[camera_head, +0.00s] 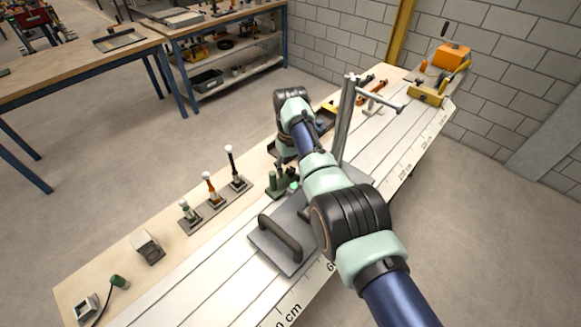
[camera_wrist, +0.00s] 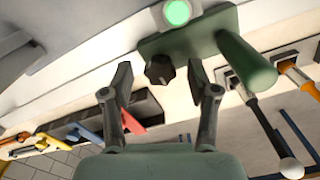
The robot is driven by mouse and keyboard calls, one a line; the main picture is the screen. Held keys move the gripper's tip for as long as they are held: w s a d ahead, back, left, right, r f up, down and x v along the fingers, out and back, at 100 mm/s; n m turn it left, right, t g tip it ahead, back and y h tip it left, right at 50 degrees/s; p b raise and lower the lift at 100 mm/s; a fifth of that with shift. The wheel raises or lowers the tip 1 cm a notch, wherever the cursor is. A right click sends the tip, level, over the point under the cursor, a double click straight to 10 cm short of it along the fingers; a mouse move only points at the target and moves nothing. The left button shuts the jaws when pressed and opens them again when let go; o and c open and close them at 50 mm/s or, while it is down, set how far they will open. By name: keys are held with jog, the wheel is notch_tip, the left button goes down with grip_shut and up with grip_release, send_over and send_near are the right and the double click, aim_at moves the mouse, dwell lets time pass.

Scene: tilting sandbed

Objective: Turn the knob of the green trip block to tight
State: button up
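The green trip block (camera_wrist: 203,35) shows in the wrist view at the top centre, with a lit green button (camera_wrist: 177,12) and a thick green cylinder (camera_wrist: 246,60). Its black knob (camera_wrist: 159,69) sits at the block's lower left corner. My gripper (camera_wrist: 160,80) is open, one finger on each side of the knob in the picture, with visible gaps between. I cannot tell whether the fingertips reach down to the knob's depth. The knob's marking is too small to read. In the head view the green block (camera_head: 275,185) stands partly hidden beside my arm.
A grey plate with a dark handle (camera_head: 280,238) lies in front. A tall metal post with a crossbar (camera_head: 347,120) rises beside my arm. A dark tray (camera_wrist: 145,110) lies near my left finger.

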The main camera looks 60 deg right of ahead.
grip_shut()
jog(key=shift+m, duration=0.3)
jog(key=m+p, duration=0.1)
jog(key=m, duration=0.3)
jog(key=shift+r, duration=0.1)
jog(key=m, duration=0.5)
jog(key=shift+m+p, duration=0.4)
jog(key=m, duration=0.4)
jog(key=shift+m, duration=0.3)
jog(key=m, duration=0.4)
jog(key=shift+m, duration=0.4)
